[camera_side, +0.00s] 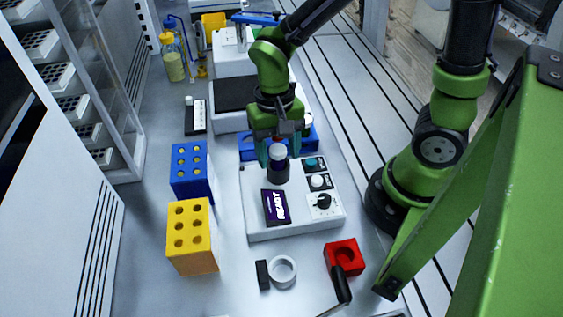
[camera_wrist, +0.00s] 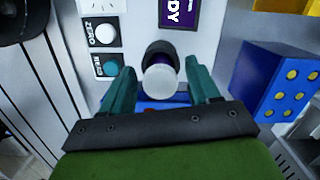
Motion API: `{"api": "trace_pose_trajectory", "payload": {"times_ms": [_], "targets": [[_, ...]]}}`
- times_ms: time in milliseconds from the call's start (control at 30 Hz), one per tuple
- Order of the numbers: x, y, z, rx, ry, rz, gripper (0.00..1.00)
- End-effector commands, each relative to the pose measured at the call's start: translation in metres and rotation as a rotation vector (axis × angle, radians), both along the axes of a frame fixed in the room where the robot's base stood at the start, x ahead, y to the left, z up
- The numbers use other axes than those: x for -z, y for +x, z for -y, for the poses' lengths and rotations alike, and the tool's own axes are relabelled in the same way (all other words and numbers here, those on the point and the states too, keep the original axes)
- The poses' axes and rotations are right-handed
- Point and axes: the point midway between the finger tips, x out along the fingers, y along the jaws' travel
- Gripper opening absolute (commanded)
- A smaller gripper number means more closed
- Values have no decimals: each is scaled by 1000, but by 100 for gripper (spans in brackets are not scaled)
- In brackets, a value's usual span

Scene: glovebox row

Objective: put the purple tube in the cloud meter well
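The purple tube (camera_side: 278,153) has a white cap and stands upright in the black well of the white cloud meter (camera_side: 262,215). In the wrist view the tube's cap (camera_wrist: 160,82) shows a thin purple band above the black well collar (camera_wrist: 161,48). Its lower part is hidden inside the collar. My gripper (camera_side: 278,148) is just above the meter, with one teal finger on each side of the tube. In the wrist view the fingers (camera_wrist: 160,78) are spread, with a narrow gap between each and the cap. The meter's screen (camera_side: 275,207) appears to show "READY".
A blue rack (camera_side: 190,172) and a yellow rack (camera_side: 190,238) stand left of the meter. A red holder (camera_side: 343,257) with a black-handled tool and a grey ring (camera_side: 283,272) lie in front. A blue block (camera_side: 247,145) sits behind my gripper. Bare bench lies between racks and meter.

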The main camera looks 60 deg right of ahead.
Motion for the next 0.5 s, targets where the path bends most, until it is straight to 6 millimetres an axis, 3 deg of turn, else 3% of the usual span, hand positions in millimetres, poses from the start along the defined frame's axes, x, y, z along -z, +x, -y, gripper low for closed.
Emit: {"api": "trace_pose_trajectory", "payload": {"times_ms": [267,500], "targets": [[-6,1,0,0,1,3,61],[-49,6,3,2,2,8,61]]}}
